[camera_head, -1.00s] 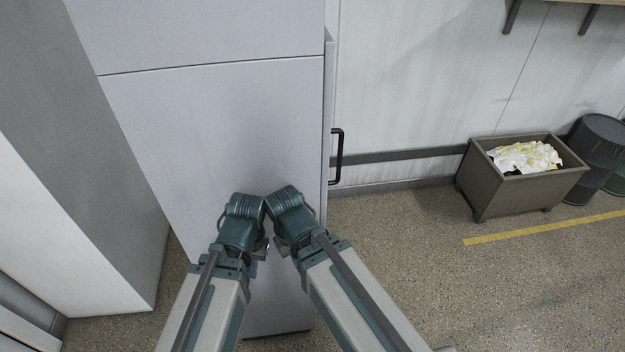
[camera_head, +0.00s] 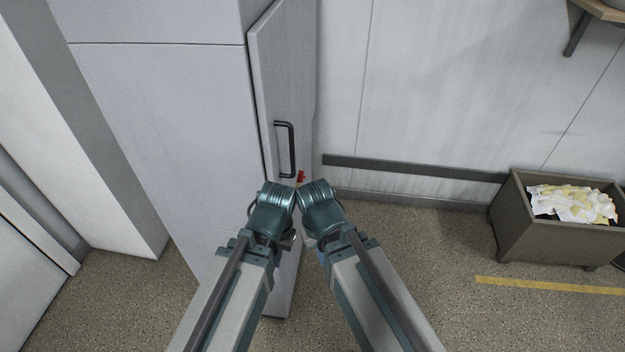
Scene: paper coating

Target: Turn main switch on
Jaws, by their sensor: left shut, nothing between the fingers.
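A tall grey cabinet (camera_head: 165,130) stands at the centre left. Its narrow right face (camera_head: 286,85) carries a black bar handle (camera_head: 285,150). A small red part (camera_head: 301,177), which looks like the switch, shows just right of the handle's lower end; its setting is too small to tell. My two arms reach in from the bottom with their wrists close together below the red part. My left gripper (camera_head: 288,241) is shut and empty, mostly hidden under the wrist, apart from the handle and red part. My right gripper is hidden behind its wrist and arm.
A brown bin (camera_head: 540,240) with crumpled white and yellow cloths or paper stands at the right by the wall. A shelf (camera_head: 600,10) juts out at the top right. A dark rail (camera_head: 415,168) runs along the wall.

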